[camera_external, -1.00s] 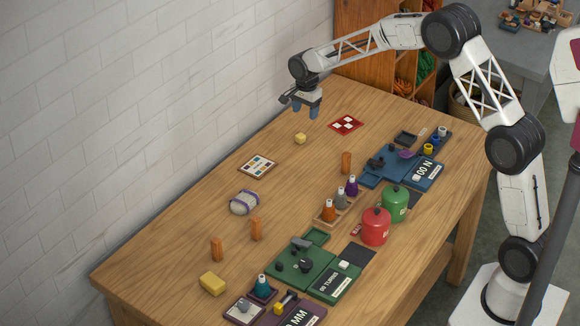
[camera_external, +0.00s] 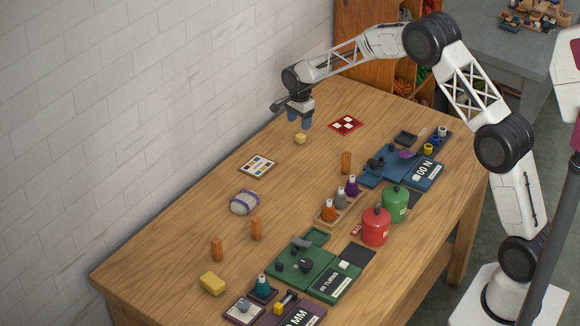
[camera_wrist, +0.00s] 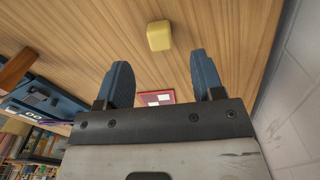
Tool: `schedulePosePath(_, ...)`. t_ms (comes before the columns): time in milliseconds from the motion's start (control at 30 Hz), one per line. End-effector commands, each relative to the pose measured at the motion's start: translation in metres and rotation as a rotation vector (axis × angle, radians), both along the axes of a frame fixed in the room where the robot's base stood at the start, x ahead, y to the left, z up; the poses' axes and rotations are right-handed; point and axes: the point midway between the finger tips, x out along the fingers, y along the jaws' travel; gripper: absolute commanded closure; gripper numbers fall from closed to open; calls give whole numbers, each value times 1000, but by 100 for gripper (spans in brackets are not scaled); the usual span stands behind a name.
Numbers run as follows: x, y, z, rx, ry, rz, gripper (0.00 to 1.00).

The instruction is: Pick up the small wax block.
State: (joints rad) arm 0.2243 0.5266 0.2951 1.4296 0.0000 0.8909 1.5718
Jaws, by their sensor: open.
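The small wax block (camera_external: 300,138) is a pale yellow cube on the wooden table, near the far end by the wall side. In the wrist view the block (camera_wrist: 159,36) lies beyond the fingertips, roughly in line with the gap between them. My gripper (camera_external: 299,121) is just above the block in the external view, fingers pointing down. In the wrist view my gripper (camera_wrist: 160,72) has its two blue fingers spread apart with nothing between them. A larger yellow block (camera_external: 213,283) lies at the near left of the table.
A red card with white squares (camera_external: 346,125) lies right of the small block, and a colour-chart card (camera_external: 258,164) lies to its left. An orange peg (camera_external: 346,162), a skein (camera_external: 244,202) and pots stand farther off. Bare table surrounds the small block.

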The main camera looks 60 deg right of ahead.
Motion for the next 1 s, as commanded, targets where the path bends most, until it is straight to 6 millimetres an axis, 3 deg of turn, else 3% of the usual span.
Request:
schedulePosePath(200,0,0,-16,0,0,0,38)
schedulePosePath(667,0,0,-22,0,0,0,38)
schedulePosePath(1000,-1,1,-56,0,1,0,38)
